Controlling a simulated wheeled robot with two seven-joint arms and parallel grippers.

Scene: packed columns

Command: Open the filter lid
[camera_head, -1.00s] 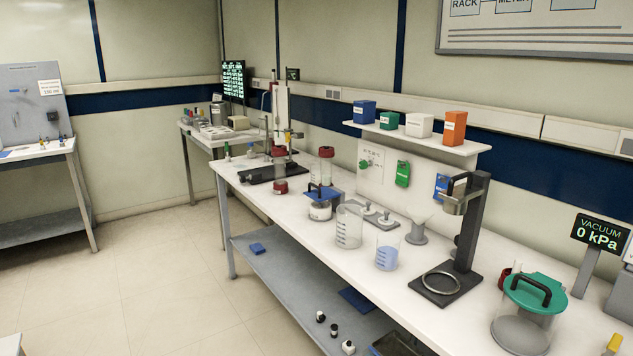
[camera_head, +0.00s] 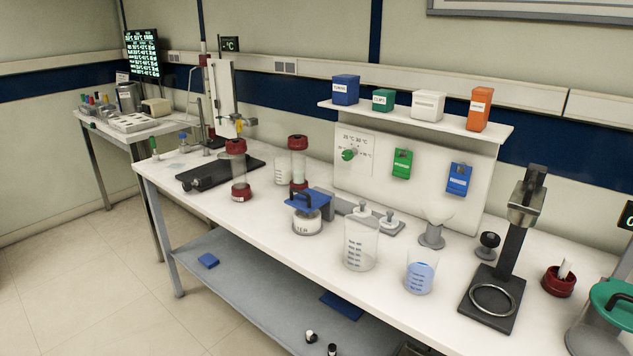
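The lid sits on the pot and looks closed. The small label on the white pot is too blurred to read, so I cannot tell for sure which one is the filter. Neither of my grippers is in view.
Beakers (camera_head: 360,245) and a black stand with a ring (camera_head: 495,290) stand on the white bench (camera_head: 235,222), right of the white pot. Red-capped jars (camera_head: 298,160) are behind it, to the left. A lower shelf (camera_head: 235,280) runs beneath. Floor at the left is clear.

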